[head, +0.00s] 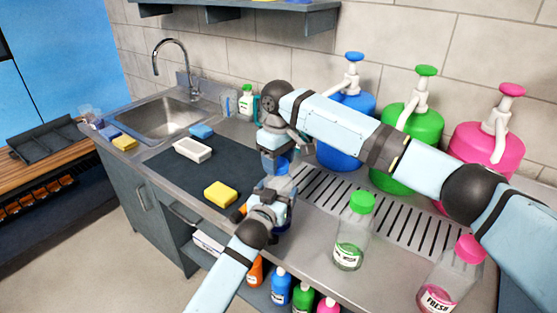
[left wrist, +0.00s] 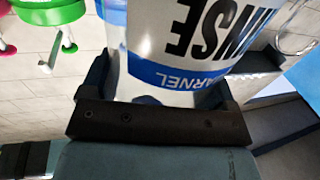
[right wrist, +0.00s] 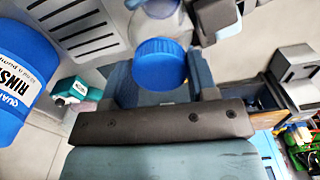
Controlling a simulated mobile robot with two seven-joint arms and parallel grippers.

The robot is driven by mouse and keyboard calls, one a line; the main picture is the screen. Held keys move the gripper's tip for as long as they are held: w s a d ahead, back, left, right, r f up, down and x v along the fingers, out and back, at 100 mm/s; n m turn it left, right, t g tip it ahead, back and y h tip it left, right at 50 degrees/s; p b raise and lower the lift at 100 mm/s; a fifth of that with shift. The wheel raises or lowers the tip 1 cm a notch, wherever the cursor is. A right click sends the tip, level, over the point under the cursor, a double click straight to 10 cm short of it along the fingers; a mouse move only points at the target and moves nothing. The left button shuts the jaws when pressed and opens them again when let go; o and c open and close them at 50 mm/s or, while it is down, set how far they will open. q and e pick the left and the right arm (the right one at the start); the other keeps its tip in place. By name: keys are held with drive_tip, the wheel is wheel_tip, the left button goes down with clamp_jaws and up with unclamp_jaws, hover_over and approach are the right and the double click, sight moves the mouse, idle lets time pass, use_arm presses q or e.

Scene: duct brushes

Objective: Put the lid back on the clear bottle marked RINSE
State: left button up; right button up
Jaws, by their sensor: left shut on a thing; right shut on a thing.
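The clear bottle marked RINSE (left wrist: 195,40) has a blue label band and fills the left wrist view, with its lettering upside down. My left gripper (head: 280,190) is shut around the bottle's body, above the counter's front part. My right gripper (head: 276,148) is above it, shut on the blue lid (right wrist: 160,60). The lid also shows in the head view (head: 274,164), directly over the bottle. In the right wrist view the lid lines up with the bottle's top (right wrist: 158,25). I cannot tell whether it is seated or threaded.
A clear bottle with a green lid (head: 352,232) and one with a pink lid (head: 450,275) stand at the right. Blue (head: 345,125), green (head: 408,140) and pink (head: 488,150) pump jugs line the wall. A yellow sponge (head: 220,194) lies on the dark mat (head: 165,180).

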drive_tip(key=o, duration=1.1)
wheel_tip(320, 180, up, 12)
use_arm(q)
drive_tip(key=o, duration=1.6)
drive_tip(key=shift+s, duration=0.1)
drive_tip(key=v, duration=1.3)
drive_tip(key=shift+s, duration=0.35)
use_arm(e)
drive_tip(key=shift+f, duration=0.1)
